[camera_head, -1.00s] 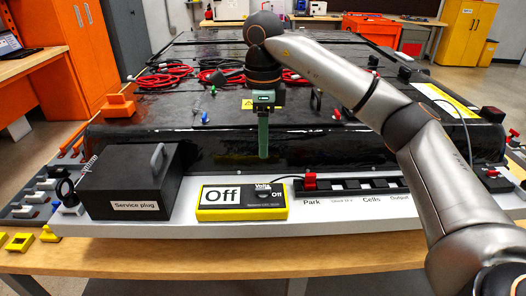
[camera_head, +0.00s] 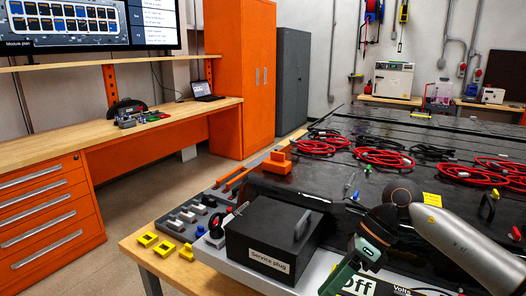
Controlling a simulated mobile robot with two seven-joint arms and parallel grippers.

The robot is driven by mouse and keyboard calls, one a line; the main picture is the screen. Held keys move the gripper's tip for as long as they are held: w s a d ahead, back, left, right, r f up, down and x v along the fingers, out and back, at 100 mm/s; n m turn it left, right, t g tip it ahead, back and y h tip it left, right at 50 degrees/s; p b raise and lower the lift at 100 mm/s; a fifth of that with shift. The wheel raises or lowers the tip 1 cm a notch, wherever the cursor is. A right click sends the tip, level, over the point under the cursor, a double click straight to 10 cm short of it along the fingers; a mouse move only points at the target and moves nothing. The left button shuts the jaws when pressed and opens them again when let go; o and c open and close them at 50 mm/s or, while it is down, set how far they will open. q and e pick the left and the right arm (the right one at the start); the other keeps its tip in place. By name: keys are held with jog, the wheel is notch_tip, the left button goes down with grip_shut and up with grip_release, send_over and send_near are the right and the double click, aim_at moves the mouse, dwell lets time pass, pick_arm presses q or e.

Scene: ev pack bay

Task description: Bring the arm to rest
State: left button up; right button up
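My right arm comes in from the right edge, with its gripper (camera_head: 338,284) at the bottom, right of centre. Whether the gripper touches the meter cannot be told. My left arm and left gripper are not in view.
The black "Service plug" box (camera_head: 262,237) stands left of the gripper. Red cables (camera_head: 382,160) lie on the black pack (camera_head: 335,190). Yellow blocks (camera_head: 165,247) and a grey rack (camera_head: 190,219) sit at the left table end. An orange-drawer bench (camera_head: 50,205) stands left, with open floor between.

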jog(key=s+a+r+m+t+y, duration=0.15)
jog(key=s+a+m+y, duration=0.25)
jog(key=a+m+y, duration=0.65)
jog(key=w+d+f+m+t+h, duration=0.1)
jog(key=d+f+m+t+h, duration=0.15)
jog(key=f+m+t, duration=0.5)
jog(key=w+d+f+m+t+h+p, duration=0.1)
jog(key=d+f+m+t+h, duration=0.2)
jog(key=m, duration=0.7)
jog(key=w+d+f+m+t+h, duration=0.1)
jog(key=d+f+m+t+h, duration=0.2)
jog(key=m+t, duration=0.45)
jog(key=s+d+f+m+g+h, duration=0.3)
jog(key=s+f+m+g, duration=0.1)
jog(key=s+f, duration=0.4)
jog(key=s+d+f+m+g+h, duration=0.3)
jog(key=s+f+m+g, duration=0.1)
jog(key=s+f+m, duration=0.3)
notch_tip(320, 180, down, 4)
jog(key=shift+s+f+h+p, duration=0.15)
jog(key=shift+s+h+p, duration=0.15)
jog(key=shift+s, duration=0.75)
